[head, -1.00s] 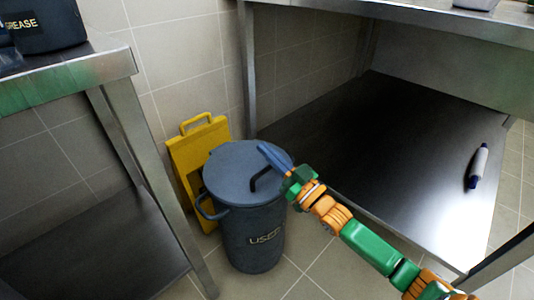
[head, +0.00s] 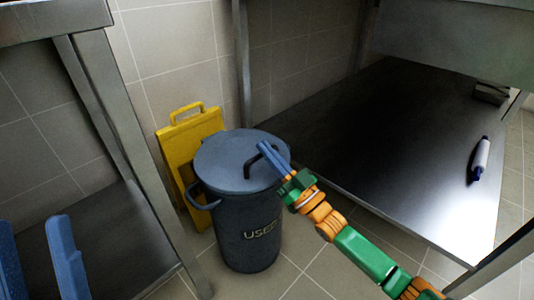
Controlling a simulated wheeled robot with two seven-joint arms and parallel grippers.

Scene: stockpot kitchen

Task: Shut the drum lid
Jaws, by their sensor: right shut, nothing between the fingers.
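The dark blue-grey drum (head: 245,235), with pale lettering on its front, stands upright on the tiled floor. Its round lid (head: 220,155) lies over the top and looks flat on the rim, with no clear gap visible. The lid has a dark bent handle (head: 247,166). My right gripper (head: 262,147) is shut and empty, its blue fingers over the right part of the lid beside the handle. I cannot tell whether they touch the lid. My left gripper (head: 32,224) shows only as two blue fingers, spread apart and empty, at the lower left, away from the drum.
A yellow folded sign (head: 175,145) leans behind the drum's left side. A steel table (head: 85,85) stands at the left. A steel bench with a low shelf (head: 350,120) stands at the right, a white-and-blue cylindrical item (head: 481,158) on that shelf. Floor in front is clear.

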